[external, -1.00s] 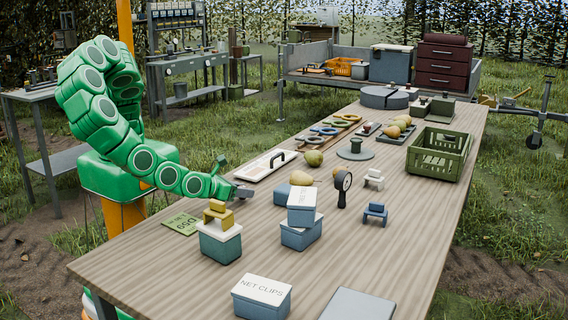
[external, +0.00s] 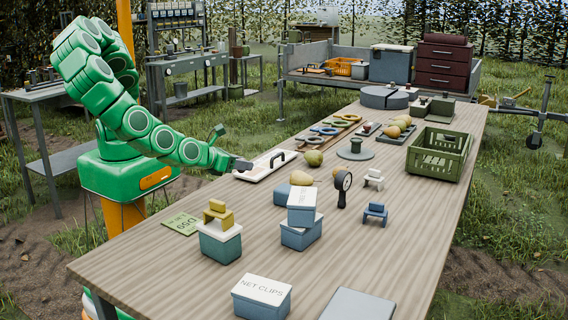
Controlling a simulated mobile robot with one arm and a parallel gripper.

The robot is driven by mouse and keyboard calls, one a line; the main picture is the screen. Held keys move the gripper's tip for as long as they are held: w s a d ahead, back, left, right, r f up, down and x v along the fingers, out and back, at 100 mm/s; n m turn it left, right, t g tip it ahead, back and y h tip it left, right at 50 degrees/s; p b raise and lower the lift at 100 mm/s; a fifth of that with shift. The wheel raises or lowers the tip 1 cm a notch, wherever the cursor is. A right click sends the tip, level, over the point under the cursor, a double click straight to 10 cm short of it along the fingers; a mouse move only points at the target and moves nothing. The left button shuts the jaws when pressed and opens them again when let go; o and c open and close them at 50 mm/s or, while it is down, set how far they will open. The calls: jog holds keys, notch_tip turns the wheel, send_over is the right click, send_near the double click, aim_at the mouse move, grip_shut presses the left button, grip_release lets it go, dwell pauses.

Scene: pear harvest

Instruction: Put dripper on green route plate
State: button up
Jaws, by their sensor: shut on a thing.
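The green route plate (external: 181,224) lies flat near the table's left edge, with dark lettering on it. My gripper (external: 243,165) is beyond the plate and to its right, by the near end of the white tray. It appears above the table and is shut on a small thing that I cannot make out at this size. I cannot identify the dripper for certain. The plate looks bare.
A teal box (external: 220,245) with a yellow piece on top stands right of the plate. Stacked blue boxes (external: 301,235) and a magnifier-like stand (external: 342,190) are further right. A white tray (external: 266,164) and pears (external: 314,158) lie near my gripper.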

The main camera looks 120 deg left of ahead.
jog(key=s+d+m+t, duration=0.1)
jog(key=d, duration=0.9)
jog(key=m+t+h, duration=0.1)
send_over(184, 223)
jog(key=f, duration=0.2)
jog(key=shift+s+a+f, duration=0.1)
jog(key=shift+f, duration=3.5)
jog(key=shift+f, duration=0.15)
jog(key=o, duration=1)
